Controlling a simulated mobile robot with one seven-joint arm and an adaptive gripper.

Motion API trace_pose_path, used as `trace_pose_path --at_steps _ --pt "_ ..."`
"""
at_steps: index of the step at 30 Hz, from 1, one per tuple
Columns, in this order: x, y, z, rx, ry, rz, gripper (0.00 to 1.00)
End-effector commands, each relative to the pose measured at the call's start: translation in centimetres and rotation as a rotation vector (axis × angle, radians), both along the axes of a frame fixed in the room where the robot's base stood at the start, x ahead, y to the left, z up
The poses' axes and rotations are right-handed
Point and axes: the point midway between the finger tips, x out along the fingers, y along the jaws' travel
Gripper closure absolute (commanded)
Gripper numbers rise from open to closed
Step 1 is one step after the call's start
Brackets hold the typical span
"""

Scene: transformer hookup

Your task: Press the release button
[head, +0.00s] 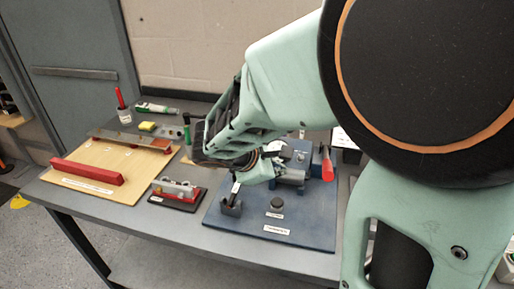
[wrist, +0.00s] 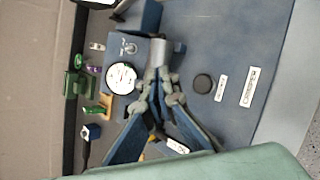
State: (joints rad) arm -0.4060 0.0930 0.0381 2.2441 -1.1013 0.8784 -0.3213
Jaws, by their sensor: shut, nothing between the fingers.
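A small dark round button (head: 277,203) sits on the blue baseplate (head: 240,228), with a small label in front of it. It also shows in the wrist view (wrist: 203,83), to the right of my gripper. I cannot read its label, so I cannot tell for sure that it is the release button. My gripper (wrist: 158,78) is shut and empty, with its fingertips close to a silver cylinder (wrist: 158,53) on the blue unit. I cannot tell whether they touch it. In the head view my arm partly hides the gripper.
A white dial (wrist: 121,78) stands beside the fingers, and a red handle (head: 327,165) rises at the plate's right. A dark holder (head: 231,206) stands at its left front. A small black-based unit (head: 178,194) and a wooden board (head: 125,190) with a red bar lie further left.

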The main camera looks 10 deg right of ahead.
Motion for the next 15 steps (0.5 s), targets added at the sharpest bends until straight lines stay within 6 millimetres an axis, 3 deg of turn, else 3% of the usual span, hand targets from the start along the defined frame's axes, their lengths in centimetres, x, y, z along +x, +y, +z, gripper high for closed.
trace_pose_path --at_steps 8,15 --pt "0.0 0.0 -1.6 0.002 0.000 -0.001 1.00" --pt "0.0 0.0 -4.9 0.002 0.000 -0.001 1.00"
